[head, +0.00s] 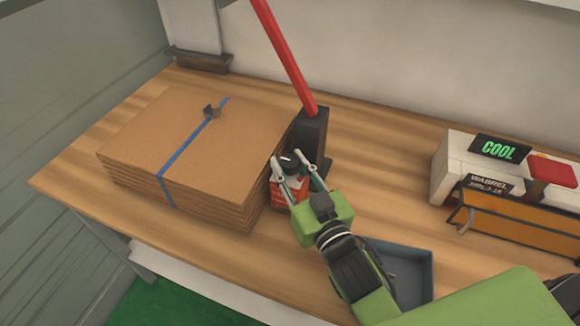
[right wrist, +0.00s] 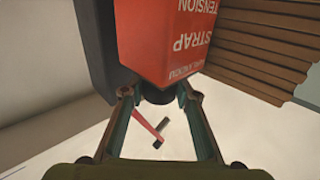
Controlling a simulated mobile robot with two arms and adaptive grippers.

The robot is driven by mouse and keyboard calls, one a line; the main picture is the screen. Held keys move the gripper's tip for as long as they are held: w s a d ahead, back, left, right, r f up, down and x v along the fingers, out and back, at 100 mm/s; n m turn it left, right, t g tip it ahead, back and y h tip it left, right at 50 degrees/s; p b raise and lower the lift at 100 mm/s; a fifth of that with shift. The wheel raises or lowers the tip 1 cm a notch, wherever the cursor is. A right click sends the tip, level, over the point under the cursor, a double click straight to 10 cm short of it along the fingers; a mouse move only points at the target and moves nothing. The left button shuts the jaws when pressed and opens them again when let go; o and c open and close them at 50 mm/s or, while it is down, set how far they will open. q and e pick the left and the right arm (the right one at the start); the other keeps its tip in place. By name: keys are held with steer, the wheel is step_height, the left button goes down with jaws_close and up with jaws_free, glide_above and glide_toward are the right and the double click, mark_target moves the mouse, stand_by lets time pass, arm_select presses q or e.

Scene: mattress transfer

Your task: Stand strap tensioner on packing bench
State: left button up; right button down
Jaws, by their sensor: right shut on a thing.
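The strap tensioner is a red and white block with a dark top (head: 290,187), in the middle of the head view. In the right wrist view its red face (right wrist: 170,40) bears the words STRAP and TENSION, upside down. My right gripper (head: 291,160) is shut on it, with the fingertips at its dark round end (right wrist: 157,94). The tensioner is over the wooden packing bench (head: 385,145), beside the cardboard stack. I cannot tell whether its base touches the bench. My left gripper is not in view.
A strapped cardboard stack (head: 135,130) lies left of the tensioner. A black stand (head: 313,132) with a long red lever (head: 285,55) is close behind it. A grey tray (head: 408,265) sits to the right, and a white COOL machine (head: 455,165) farther right. Bare bench lies between stand and machine.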

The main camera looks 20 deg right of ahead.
stand_by(0.3)
steer(key=shift+f, duration=0.1)
steer(key=c, duration=1.9)
jaws_free()
steer(key=shift+f, duration=0.15)
steer(key=shift+r, duration=0.25)
steer(key=s, duration=0.2)
steer(key=s+b, duration=0.1)
steer(key=s, duration=0.3)
steer(key=shift+d+f, duration=0.2)
steer(key=shift+d, duration=0.15)
steer(key=shift+s+d+r, duration=0.1)
steer(key=shift+s+r, duration=0.05)
steer(key=shift+s, duration=0.6)
